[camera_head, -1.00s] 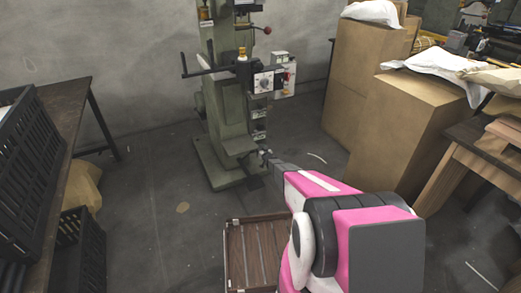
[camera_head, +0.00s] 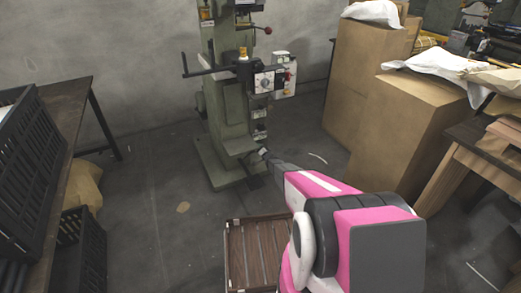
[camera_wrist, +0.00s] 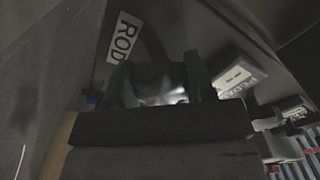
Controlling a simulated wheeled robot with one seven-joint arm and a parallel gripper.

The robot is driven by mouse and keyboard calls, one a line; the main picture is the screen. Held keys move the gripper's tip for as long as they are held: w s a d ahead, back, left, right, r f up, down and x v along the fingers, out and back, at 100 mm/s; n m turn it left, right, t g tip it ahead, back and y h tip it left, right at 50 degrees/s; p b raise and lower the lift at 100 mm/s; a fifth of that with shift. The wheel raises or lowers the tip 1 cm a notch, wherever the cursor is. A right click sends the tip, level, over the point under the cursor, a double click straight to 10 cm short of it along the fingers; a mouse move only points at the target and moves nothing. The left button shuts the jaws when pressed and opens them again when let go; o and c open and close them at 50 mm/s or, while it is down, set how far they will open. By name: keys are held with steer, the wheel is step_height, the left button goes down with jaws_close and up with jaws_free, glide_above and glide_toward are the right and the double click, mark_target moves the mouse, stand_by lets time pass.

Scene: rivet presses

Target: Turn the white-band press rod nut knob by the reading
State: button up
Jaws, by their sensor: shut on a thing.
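The green press (camera_head: 228,110) stands against the back wall in the head view. I cannot make out a white band on it. My gripper (camera_head: 263,153) is small there, low by the press column. In the wrist view my gripper (camera_wrist: 160,84) has its two dark green fingers either side of a grey, shiny piece, the rod nut knob (camera_wrist: 166,98), and is shut on it. The knob is mostly hidden by the fingers and dark parts in front. I cannot read the knob's angle.
A dial box (camera_head: 264,81) and a dark horizontal bar are on the press. A slatted crate (camera_head: 258,253) lies on the floor beside my arm. Cardboard boxes (camera_head: 395,130) stand at right, a table (camera_head: 68,100) with black crates at left.

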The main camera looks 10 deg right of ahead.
steer(key=shift+m, duration=0.3)
steer(key=o, duration=0.9)
steer(key=shift+s, duration=0.1)
steer(key=v, duration=0.7)
steer(key=shift+s, duration=0.15)
